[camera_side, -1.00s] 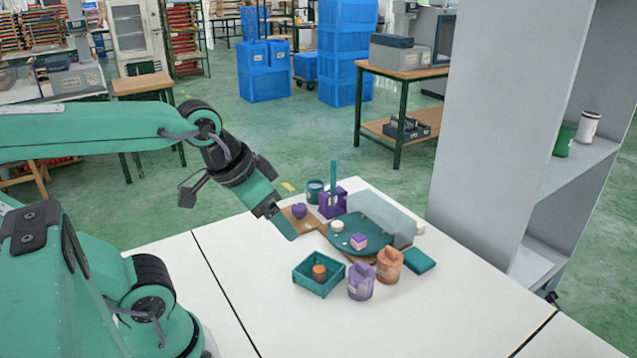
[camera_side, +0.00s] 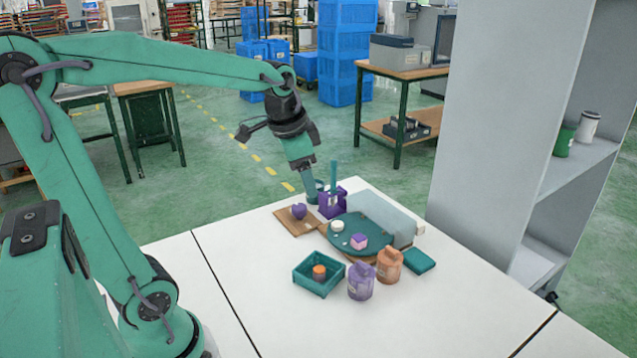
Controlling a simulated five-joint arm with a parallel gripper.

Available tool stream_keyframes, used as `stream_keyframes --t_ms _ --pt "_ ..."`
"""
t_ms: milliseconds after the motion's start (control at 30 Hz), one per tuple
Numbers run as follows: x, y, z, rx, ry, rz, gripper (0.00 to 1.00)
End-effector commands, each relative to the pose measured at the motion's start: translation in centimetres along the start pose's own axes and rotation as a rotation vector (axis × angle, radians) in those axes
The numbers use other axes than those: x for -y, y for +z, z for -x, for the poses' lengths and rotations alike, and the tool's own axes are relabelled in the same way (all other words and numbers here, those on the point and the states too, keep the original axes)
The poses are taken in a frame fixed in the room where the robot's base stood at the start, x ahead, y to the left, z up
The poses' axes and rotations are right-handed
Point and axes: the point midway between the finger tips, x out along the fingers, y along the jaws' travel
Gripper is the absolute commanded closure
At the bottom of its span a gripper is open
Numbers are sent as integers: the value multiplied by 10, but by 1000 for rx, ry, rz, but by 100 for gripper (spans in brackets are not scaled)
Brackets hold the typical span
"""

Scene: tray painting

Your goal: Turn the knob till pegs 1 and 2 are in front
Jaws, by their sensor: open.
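A round teal turntable (camera_side: 345,245) lies on the white table, with a small white round piece (camera_side: 337,226) and a pink and purple cube (camera_side: 359,241) on it. A purple rounded knob (camera_side: 299,211) sits on a wooden board (camera_side: 287,221) to the left of the turntable. Peg numbers are too small to read.
A purple holder (camera_side: 332,204) with an upright teal handle (camera_side: 334,174) stands behind the turntable. In front are a teal tray (camera_side: 320,291) with an orange piece, a purple jar (camera_side: 361,283) and an orange jar (camera_side: 389,266). A teal block (camera_side: 418,261) lies right.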

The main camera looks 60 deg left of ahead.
Motion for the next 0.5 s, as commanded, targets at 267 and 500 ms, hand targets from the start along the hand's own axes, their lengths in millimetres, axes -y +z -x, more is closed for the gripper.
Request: stream_keyframes --t_ms 267,500 --pt "54 -19 -34 81 29 -122 38" --pt "102 -24 -71 137 69 -229 38"
